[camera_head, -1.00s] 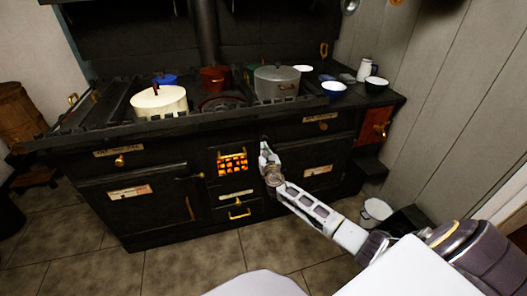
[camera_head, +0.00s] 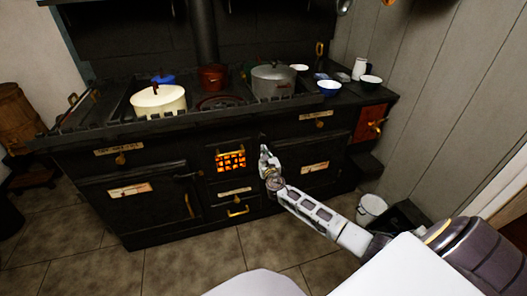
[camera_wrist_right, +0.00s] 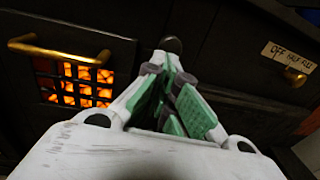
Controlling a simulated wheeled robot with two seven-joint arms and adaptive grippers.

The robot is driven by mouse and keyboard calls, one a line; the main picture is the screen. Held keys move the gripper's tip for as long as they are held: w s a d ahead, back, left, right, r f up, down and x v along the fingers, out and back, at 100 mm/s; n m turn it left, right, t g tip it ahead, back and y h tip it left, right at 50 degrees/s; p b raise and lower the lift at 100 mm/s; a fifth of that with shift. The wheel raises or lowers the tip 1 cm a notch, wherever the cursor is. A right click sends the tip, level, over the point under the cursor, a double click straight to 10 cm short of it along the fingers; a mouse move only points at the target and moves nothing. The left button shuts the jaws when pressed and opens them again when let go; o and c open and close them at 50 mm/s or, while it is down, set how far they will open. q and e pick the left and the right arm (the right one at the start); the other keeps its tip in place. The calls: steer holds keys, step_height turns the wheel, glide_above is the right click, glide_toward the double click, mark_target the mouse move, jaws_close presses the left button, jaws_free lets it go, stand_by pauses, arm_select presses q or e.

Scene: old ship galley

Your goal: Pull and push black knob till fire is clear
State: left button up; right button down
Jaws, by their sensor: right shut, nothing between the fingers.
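The black knob (camera_wrist_right: 172,45) is a dark round end just beyond my right fingertips in the wrist view. In the head view it is small and dark against the black stove front (camera_head: 150,220). My right gripper (camera_head: 264,150) is at the stove front, just right of the fire grate. It also shows in the wrist view (camera_wrist_right: 172,75), its green-padded fingers shut with nothing between them. I cannot tell whether the tips touch the knob. The fire (camera_head: 231,160) glows orange behind the grate's bars and also shows in the wrist view (camera_wrist_right: 75,85). My left gripper is out of view.
A brass rail (camera_wrist_right: 60,52) crosses above the grate. A label (camera_wrist_right: 287,55) and brass knob (camera_wrist_right: 294,77) are to the right. A cream pot (camera_head: 158,100) and grey pot (camera_head: 272,80) stand on the stovetop. A white bucket (camera_head: 371,208) stands on the floor at right.

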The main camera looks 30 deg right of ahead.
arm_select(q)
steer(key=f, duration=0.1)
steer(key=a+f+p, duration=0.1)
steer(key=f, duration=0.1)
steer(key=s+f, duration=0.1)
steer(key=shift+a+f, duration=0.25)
arm_select(e)
steer(key=v, duration=0.8)
